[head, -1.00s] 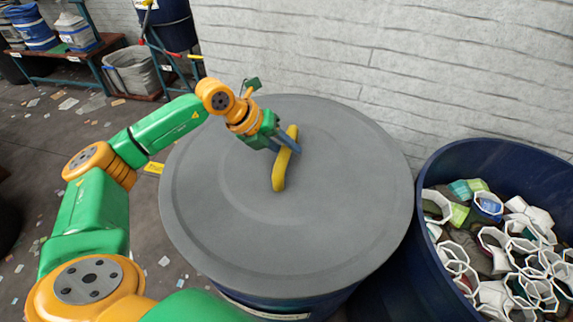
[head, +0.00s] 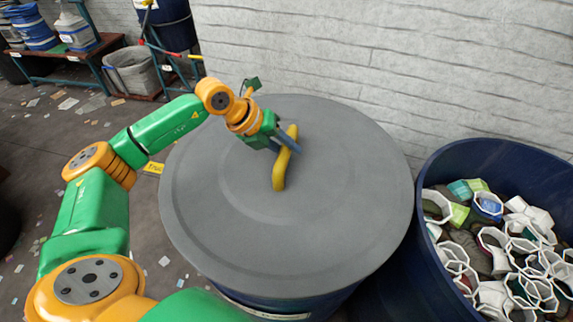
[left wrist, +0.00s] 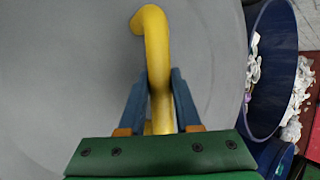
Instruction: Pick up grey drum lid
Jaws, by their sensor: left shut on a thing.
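The grey drum lid (head: 340,220) is a large round disc lying on a dark blue drum (head: 300,308) in the middle of the head view. A yellow bar handle (head: 280,172) stands on its top. My left gripper (head: 292,147) is shut on the handle, with one blue finger on each side of it. In the left wrist view the handle (left wrist: 157,60) runs between the two fingers (left wrist: 158,95), over the grey lid (left wrist: 60,90). I cannot see any gap between the lid and the drum. My right gripper is not in view.
An open blue drum (head: 432,180) with several white rings and coloured pieces stands close on the right. A white brick wall (head: 400,50) is behind the lid. A bench with buckets (head: 75,45) and a grey bin (head: 132,72) are at the back left.

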